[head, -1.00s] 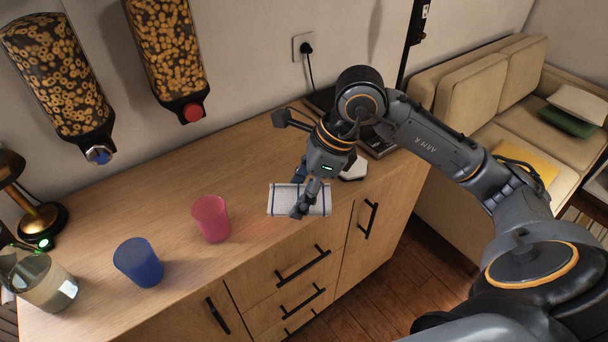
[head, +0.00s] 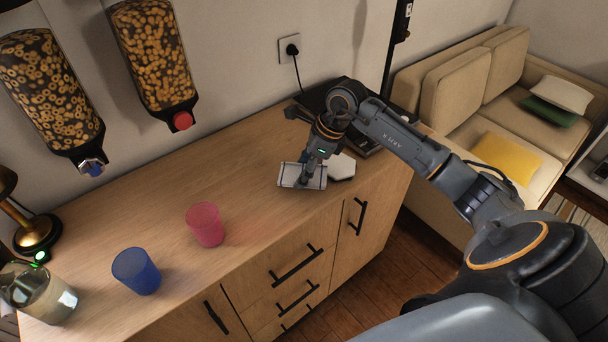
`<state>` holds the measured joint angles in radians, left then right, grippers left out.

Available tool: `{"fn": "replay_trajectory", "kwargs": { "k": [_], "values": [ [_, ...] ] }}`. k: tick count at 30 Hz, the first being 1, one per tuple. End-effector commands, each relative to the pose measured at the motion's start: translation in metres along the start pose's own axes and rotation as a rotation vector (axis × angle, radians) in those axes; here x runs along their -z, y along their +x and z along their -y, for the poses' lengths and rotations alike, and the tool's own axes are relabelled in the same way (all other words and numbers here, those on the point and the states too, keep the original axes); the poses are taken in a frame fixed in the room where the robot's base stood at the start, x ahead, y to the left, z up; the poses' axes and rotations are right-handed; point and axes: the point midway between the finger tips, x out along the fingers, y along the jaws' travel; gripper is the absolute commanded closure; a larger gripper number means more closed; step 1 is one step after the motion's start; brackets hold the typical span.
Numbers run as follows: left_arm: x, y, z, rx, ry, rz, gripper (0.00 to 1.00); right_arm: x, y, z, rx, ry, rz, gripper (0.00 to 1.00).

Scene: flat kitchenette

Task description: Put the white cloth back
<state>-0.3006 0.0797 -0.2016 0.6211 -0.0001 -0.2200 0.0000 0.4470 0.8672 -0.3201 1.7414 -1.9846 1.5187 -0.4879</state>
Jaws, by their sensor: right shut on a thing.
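The white cloth (head: 289,174) has dark stripes and shows in the head view at the front right of the wooden counter. My right gripper (head: 303,181) is shut on the cloth, with its fingers over the cloth's middle. The cloth looks flat and at or close to the counter top; I cannot tell whether it touches it. Part of it is hidden by the gripper. My left gripper is not in view.
A white hexagonal object (head: 342,167) lies just right of the cloth. Dark appliances (head: 362,140) stand behind. A pink cup (head: 206,224), a blue cup (head: 136,271) and a glass jar (head: 40,293) stand to the left. The counter (head: 245,185) is clear left of the cloth.

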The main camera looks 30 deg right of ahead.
Motion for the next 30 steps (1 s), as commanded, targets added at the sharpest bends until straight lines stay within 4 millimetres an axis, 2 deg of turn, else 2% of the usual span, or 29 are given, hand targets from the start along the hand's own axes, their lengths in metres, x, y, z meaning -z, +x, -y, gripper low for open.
{"fn": "replay_trajectory", "kwargs": {
  "k": [5,10,20,21,24,30],
  "values": [
    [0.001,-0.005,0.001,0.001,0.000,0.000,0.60,0.005,0.011,0.006,-0.004,0.003,-0.001,0.66],
    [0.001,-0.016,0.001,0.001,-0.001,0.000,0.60,0.013,0.032,0.005,-0.004,0.002,0.000,0.66],
    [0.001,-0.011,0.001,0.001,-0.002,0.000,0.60,0.017,0.038,0.006,0.000,0.000,-0.001,0.66],
    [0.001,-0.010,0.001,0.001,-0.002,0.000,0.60,0.017,0.038,0.006,0.000,-0.001,-0.001,0.35],
    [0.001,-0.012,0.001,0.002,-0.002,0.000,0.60,0.016,0.037,0.006,0.000,0.000,0.000,0.14],
    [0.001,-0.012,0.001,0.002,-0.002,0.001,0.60,0.016,0.037,0.006,0.000,0.000,0.000,0.14]
  ]
}}
